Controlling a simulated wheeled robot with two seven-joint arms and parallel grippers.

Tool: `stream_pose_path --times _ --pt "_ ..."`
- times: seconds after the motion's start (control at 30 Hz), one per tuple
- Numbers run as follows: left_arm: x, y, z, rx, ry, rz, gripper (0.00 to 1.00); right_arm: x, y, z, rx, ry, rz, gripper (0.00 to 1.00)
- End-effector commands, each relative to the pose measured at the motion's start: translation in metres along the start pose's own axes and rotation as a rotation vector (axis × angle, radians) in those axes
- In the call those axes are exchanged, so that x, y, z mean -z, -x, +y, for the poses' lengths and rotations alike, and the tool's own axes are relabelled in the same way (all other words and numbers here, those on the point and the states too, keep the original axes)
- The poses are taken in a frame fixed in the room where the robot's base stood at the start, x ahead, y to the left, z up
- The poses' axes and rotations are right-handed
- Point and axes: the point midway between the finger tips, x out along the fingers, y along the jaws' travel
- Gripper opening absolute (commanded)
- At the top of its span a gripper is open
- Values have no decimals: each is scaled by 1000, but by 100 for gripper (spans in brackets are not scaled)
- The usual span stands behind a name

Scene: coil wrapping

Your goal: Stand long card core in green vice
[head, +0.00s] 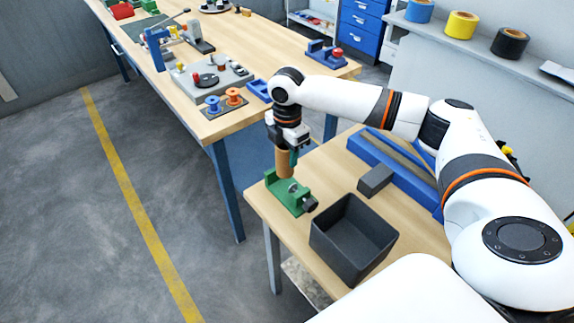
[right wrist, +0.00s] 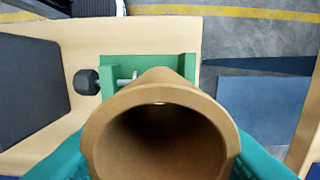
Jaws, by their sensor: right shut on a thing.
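My right gripper (head: 286,148) is shut on the long card core (head: 283,164), a brown tube held roughly upright. The green vice (head: 280,190) stands at the near table's left corner, with a dark screw knob on its right. The core's lower end is at the vice's back part; I cannot tell whether it touches or is between the jaws. In the right wrist view the core's open mouth (right wrist: 158,140) fills the lower middle between my teal fingers, and the green vice (right wrist: 121,70) shows behind it, partly hidden by the core. My left gripper is not in view.
A dark open bin (head: 352,240) stands right of the vice. A grey block (head: 375,180) and a long blue rail (head: 395,170) lie behind it. A larger workbench (head: 215,128) with tools and orange and blue spools stands beyond, across a gap.

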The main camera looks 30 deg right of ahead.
Motion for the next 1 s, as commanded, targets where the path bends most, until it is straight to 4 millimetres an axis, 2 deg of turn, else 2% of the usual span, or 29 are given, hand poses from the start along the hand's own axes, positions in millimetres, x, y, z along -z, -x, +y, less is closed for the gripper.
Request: stream_pose_path --times 0.2,0.3,1.0 --pt "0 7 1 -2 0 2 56 0 -35 1 -4 0 1 12" --pt "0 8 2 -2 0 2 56 0 -44 1 -3 0 0 12" --pt "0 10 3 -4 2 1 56 -1 -58 1 -1 0 0 12"
